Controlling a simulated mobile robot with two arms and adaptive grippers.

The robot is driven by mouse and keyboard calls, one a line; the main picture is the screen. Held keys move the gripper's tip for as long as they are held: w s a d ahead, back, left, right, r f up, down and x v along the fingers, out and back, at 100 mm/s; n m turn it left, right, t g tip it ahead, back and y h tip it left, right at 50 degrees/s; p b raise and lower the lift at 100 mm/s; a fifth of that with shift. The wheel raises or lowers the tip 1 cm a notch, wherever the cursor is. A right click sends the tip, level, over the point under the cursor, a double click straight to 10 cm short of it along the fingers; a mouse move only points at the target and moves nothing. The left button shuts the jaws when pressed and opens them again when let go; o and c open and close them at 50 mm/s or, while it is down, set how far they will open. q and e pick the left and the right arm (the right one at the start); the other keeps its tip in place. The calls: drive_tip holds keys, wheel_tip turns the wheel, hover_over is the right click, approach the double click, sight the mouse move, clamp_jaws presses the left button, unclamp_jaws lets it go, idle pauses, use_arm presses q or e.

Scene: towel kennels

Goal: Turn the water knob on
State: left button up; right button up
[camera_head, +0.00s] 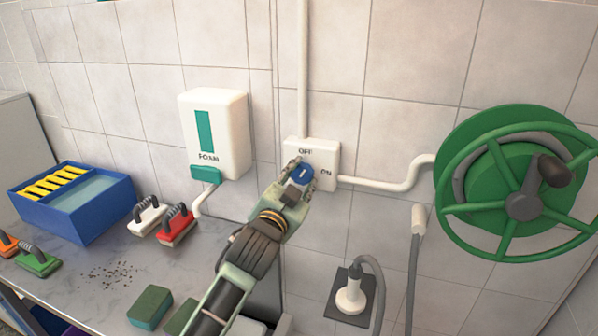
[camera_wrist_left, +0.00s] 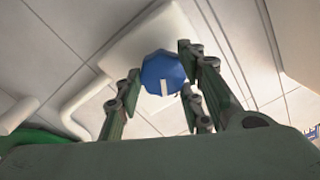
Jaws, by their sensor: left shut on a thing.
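The blue water knob (camera_head: 302,175) sits on a white wall box (camera_head: 325,155) marked OFF at the top and ON at the right. A white mark shows on the knob's face; in the head view it points up toward OFF. My left gripper (camera_head: 297,180) reaches up to the box and is shut on the knob. In the left wrist view the knob (camera_wrist_left: 162,73) sits between the fingers of my left gripper (camera_wrist_left: 158,85), with the white box (camera_wrist_left: 150,35) behind it. My right gripper is in neither view.
A white foam dispenser (camera_head: 215,130) hangs left of the box. A green hose reel (camera_head: 515,185) is on the wall at right, joined by a white pipe (camera_head: 385,184). A blue bin (camera_head: 75,210) and several brushes (camera_head: 178,224) stand on the counter (camera_head: 110,265) at left.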

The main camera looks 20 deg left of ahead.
use_arm(q)
drive_tip(key=m+p, duration=0.1)
drive_tip(key=m, duration=0.1)
drive_tip(key=m+p, duration=0.1)
drive_tip(key=shift+f+m, duration=0.2)
drive_tip(key=shift+m, duration=0.2)
drive_tip(key=m+p, duration=0.2)
drive_tip(key=m, duration=0.1)
drive_tip(key=shift+f+m, duration=0.1)
drive_tip(key=shift+m, duration=0.2)
drive_tip(key=m+p, duration=0.2)
drive_tip(key=m, duration=0.1)
drive_tip(key=shift+f, duration=0.2)
drive_tip(key=shift+a+f+m+p, duration=0.1)
drive_tip(key=shift+m+p, duration=0.3)
drive_tip(key=shift+m, duration=0.3)
drive_tip(key=o, duration=0.9)
drive_tip(key=shift+o, duration=0.8)
drive_tip(key=shift+r, duration=0.25)
